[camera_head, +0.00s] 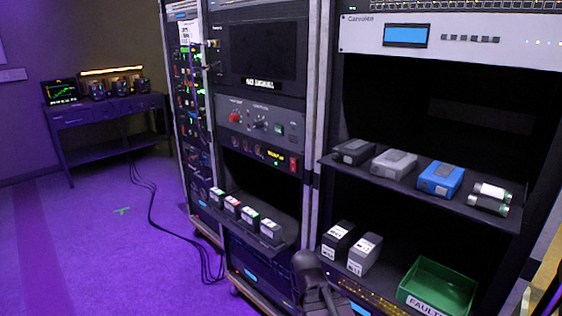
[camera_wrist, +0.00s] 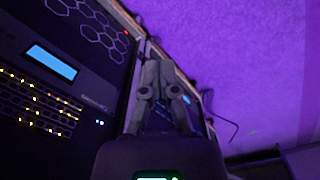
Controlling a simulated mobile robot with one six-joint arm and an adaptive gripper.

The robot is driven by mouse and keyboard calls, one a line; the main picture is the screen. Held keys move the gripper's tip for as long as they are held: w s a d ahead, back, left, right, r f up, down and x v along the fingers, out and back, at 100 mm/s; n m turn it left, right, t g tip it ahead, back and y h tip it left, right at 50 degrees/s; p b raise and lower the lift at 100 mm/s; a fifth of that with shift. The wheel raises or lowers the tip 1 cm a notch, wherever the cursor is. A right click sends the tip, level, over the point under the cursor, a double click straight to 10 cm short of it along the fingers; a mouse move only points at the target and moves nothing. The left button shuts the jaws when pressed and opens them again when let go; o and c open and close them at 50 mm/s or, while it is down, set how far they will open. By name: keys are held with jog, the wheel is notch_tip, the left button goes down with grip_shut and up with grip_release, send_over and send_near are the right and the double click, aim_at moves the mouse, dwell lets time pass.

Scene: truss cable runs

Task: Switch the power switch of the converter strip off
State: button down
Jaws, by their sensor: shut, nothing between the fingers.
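A dark strip (camera_head: 258,152) with a row of small knobs and a lit amber display runs across the middle rack, below the grey panel with a red button. A red rocker switch (camera_head: 293,165) sits at its right end; its position is too small to read. I take this strip to be the converter strip, though its label is not legible. My gripper (camera_wrist: 153,55) is shut and empty in the wrist view, in front of the lower rack panels. The strip and switch do not show in that view. In the head view, part of my arm rises at the bottom centre, below the strip.
A shelf below the strip holds several small labelled boxes (camera_head: 232,207). The right rack holds adapters (camera_head: 441,179), dark boxes (camera_head: 364,253) and a green bin (camera_head: 438,286). A rack post (camera_head: 317,120) stands right of the switch. Cables lie on open purple floor (camera_head: 90,235) at left.

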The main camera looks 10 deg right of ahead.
jog(key=shift+d, duration=0.15)
jog(key=w+d+r+n+t+h+p, duration=0.1)
jog(key=w+r+n+t+h+p, duration=0.2)
jog(key=w+r+h+p, duration=0.8)
jog(key=w+a+r+n+t+h, duration=0.2)
jog(key=w+a+r+t, duration=0.2)
jog(key=r, duration=0.6)
jog(key=w+a+r+n+t+h, duration=0.2)
jog(key=w+a+r+t, duration=0.2)
jog(key=w+a+r, duration=0.2)
notch_tip(320, 180, up, 4)
jog(key=shift+w+a+r+h, duration=0.25)
jog(key=shift+w+a+h, duration=0.15)
jog(key=shift+a, duration=0.6)
